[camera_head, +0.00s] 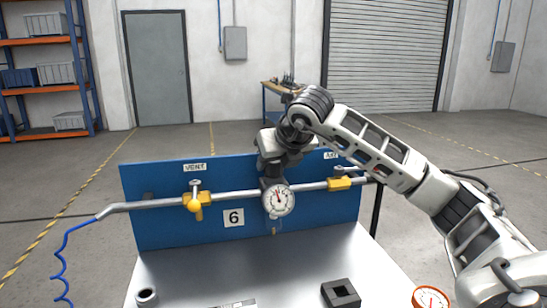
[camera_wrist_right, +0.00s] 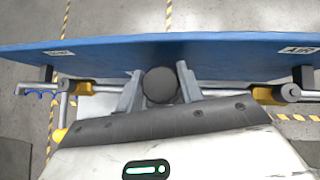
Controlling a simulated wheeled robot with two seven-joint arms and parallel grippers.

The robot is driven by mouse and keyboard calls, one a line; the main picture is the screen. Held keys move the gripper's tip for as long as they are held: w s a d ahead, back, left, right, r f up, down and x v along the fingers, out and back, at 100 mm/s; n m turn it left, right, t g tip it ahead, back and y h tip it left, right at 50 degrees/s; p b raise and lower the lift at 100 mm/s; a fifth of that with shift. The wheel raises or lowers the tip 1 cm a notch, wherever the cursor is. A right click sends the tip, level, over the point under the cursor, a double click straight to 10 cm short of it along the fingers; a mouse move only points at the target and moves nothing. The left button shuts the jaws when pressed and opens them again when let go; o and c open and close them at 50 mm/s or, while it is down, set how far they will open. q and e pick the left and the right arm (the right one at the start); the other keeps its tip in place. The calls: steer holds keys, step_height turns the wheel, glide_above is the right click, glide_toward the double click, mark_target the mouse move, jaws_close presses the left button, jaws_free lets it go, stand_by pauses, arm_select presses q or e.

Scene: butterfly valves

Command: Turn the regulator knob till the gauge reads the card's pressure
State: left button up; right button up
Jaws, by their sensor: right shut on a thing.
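The regulator knob (camera_wrist_right: 160,86) is a dark round cap, seen from above in the right wrist view. My right gripper (camera_wrist_right: 160,82) has a finger on each side of it and is shut on it. In the head view my right gripper (camera_head: 273,172) is above the gauge and hides the knob. The round white gauge (camera_head: 278,200) faces me on the pipe; its needle points up and slightly left, the numbers too small to read. The card (camera_head: 234,217) is white, shows a 6 and is fixed on the blue board left of the gauge. My left gripper is out of view.
A yellow valve (camera_head: 196,201) under the VENT label and another yellow valve (camera_head: 340,183) on the right sit on the pipe. The blue board (camera_head: 160,235) stands behind.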

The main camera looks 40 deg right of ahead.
steer(key=m+h, duration=0.2)
steer(key=m, duration=0.1)
steer(key=shift+a+r+g, duration=0.1)
steer(key=shift+r+g, duration=0.05)
steer(key=shift+g, duration=0.25)
steer(key=m+g+h+p, duration=0.1)
steer(key=m+h, duration=0.1)
steer(key=m, duration=0.1)
steer(key=shift+g, duration=0.4)
steer(key=m+g+h+p, duration=0.1)
steer(key=m, duration=0.1)
steer(key=shift+m+p, duration=0.3)
steer(key=shift+p, duration=0.1)
steer(key=shift+m+g+h+p, duration=0.3)
steer(key=shift+m+g+p, duration=0.2)
steer(key=shift+m, duration=0.1)
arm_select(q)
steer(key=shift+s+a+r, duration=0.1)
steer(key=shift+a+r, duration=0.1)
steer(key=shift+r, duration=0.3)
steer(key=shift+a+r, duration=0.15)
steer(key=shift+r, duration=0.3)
arm_select(e)
steer(key=o, duration=0.7)
